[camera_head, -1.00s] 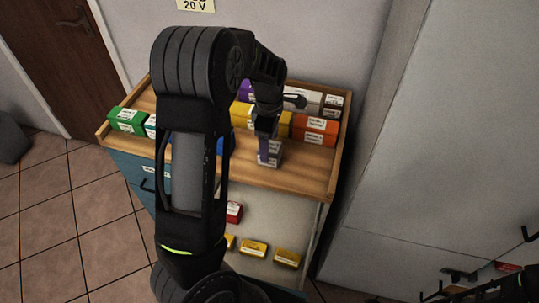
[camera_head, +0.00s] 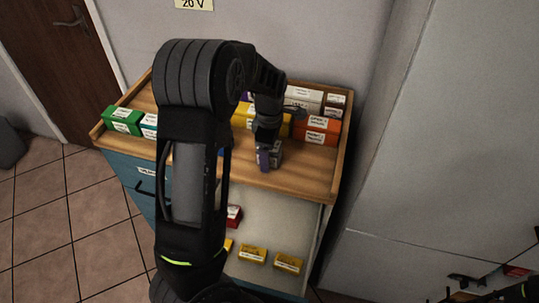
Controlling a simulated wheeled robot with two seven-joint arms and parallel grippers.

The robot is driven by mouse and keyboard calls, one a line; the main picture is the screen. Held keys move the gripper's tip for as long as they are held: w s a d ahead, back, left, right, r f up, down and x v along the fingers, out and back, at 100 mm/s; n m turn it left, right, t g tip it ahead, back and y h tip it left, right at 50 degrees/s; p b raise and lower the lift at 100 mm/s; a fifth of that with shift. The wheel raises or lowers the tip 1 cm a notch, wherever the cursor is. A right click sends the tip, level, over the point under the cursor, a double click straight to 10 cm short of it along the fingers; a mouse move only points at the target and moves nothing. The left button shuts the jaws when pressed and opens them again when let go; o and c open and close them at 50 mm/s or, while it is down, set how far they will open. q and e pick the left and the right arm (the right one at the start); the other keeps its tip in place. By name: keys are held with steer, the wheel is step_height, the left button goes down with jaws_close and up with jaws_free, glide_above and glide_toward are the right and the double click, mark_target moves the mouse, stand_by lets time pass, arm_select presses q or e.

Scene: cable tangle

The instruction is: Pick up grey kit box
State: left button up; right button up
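A small grey box (camera_head: 275,152) with a pale label stands near the front edge of the wooden cart top, right of centre. My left gripper (camera_head: 266,150) points down at it from above, with a purple part showing along the box's left side. The fingertips are small and partly hidden, so I cannot tell whether they touch or grip the box. My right gripper (camera_head: 470,285) is at the bottom right corner, dark and partly cut off, and its opening is unclear.
The wooden cart top (camera_head: 300,183) has a raised rim. Orange boxes (camera_head: 316,130), yellow boxes (camera_head: 243,117) and pale boxes (camera_head: 303,98) stand behind the grey box; green boxes (camera_head: 122,121) are at left. Several small boxes lie on the lower shelf. A grey cabinet (camera_head: 440,150) stands right.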

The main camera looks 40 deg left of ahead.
stand_by(0.4)
arm_select(q)
steer(key=c, duration=1.5)
step_height(320, 180, up, 8)
steer(key=p, duration=0.7)
steer(key=shift+r, duration=0.2)
steer(key=shift+r+b, duration=0.2)
steer(key=shift+b, duration=0.1)
steer(key=shift+r, duration=0.6)
